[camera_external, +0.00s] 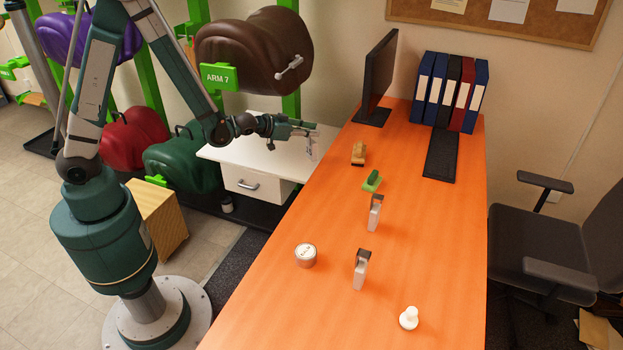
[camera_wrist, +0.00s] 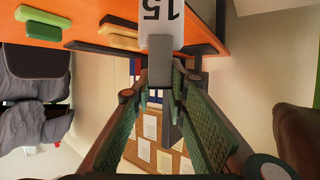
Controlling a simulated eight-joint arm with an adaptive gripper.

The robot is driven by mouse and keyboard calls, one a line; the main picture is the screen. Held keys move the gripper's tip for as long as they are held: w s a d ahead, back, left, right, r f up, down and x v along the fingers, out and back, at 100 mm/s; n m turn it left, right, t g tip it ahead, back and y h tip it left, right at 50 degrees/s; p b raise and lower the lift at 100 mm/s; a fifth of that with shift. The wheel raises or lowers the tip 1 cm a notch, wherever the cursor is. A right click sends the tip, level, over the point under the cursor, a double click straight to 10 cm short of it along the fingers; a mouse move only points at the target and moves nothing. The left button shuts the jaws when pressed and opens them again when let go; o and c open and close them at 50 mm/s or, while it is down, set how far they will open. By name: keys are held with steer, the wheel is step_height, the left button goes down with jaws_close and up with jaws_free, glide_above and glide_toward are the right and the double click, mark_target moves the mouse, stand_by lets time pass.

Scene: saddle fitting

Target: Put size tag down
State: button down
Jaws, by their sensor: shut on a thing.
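The size tag (camera_wrist: 162,24) is a white plate with a black "15", upside down in the wrist view, with a dark clip part behind it. My gripper (camera_wrist: 160,80) is shut on that dark part, with its green textured fingers on both sides. In the external view my gripper (camera_external: 303,129) is level over the white drawer cabinet near the orange desk's left edge. The tag (camera_external: 312,148) shows there as a small pale piece at the fingertips, above the surface and apart from it.
The orange desk (camera_external: 260,312) carries two dark-topped grey clips (camera_external: 375,213) (camera_external: 360,270), a round tin (camera_external: 305,255), a white knob (camera_external: 409,318), a green stamp (camera_external: 372,181) and a wooden stamp (camera_external: 358,153). A monitor (camera_external: 380,70) stands behind. The white cabinet top (camera_external: 262,158) is clear.

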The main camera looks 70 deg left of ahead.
steer(key=shift+a+f+n+y, duration=0.25)
steer(key=shift+a+n+y, duration=0.25)
steer(key=shift+a+y, duration=0.15)
steer(key=shift+a+f+n+y, duration=0.2)
steer(key=shift+a+n+y, duration=0.3)
steer(key=shift+a+y, duration=0.1)
steer(key=a+r+n+g+y, duration=0.2)
steer(key=a+n+g+y, duration=0.3)
steer(key=a+n+y, duration=0.3)
steer(key=a+r+n+g+y+b, duration=0.1)
steer(key=a+r+n+g, duration=0.6)
steer(key=r, duration=0.5)
step_height(320, 180, down, 19)
steer(key=s+g, duration=0.1)
steer(key=shift+a+m, duration=0.25)
steer(key=shift+m, duration=0.05)
steer(key=shift+f, duration=0.15)
step_height(320, 180, down, 6)
steer(key=b, duration=0.2)
steer(key=shift+f, duration=0.15)
steer(key=shift+f+b, duration=0.5)
steer(key=shift+f, duration=1.4)
